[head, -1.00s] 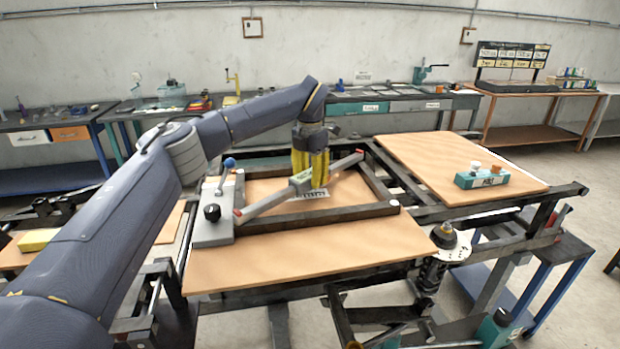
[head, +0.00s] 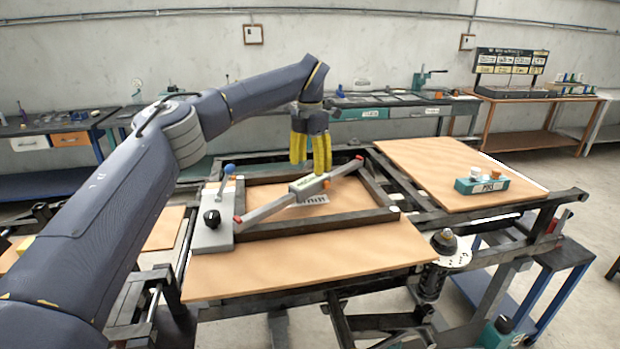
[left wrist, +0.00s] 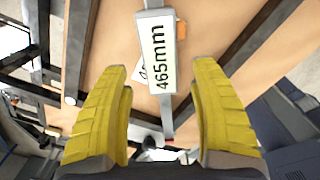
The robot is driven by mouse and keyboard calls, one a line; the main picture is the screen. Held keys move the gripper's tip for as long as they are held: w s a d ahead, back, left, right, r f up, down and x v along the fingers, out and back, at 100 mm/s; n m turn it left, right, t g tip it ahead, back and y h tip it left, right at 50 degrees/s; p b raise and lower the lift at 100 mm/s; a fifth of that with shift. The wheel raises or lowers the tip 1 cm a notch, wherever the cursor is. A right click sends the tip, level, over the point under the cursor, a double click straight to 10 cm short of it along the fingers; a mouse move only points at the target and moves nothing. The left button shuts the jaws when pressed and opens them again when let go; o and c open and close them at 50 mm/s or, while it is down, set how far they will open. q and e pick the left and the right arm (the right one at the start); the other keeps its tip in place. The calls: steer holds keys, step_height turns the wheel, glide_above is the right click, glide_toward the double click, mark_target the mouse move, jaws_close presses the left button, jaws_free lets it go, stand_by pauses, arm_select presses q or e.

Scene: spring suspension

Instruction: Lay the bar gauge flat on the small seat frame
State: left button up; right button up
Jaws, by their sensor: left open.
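The bar gauge (head: 270,208) is a slim grey bar with red tips and a pale label block in its middle. In the head view it lies diagonally across the small seat frame (head: 320,222), a dark rectangle of rails. Its near end is beside the grey block at the left rail, its far end at the back right corner. In the left wrist view its label (left wrist: 160,52) reads 465mm. My left gripper (head: 310,168), with yellow fingers, is open just above the gauge's middle. In the wrist view the gauge is between and beyond the fingertips (left wrist: 160,82), apart from both.
A grey block (head: 212,235) with a black knob and a blue-topped lever stands at the frame's left. A wooden board (head: 300,265) lies in front. A teal block (head: 482,185) with two knobs sits on the right board (head: 440,165). Benches line the wall.

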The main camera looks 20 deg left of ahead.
mark_target(310, 180)
arm_select(q)
steer(key=shift+r, duration=2.75)
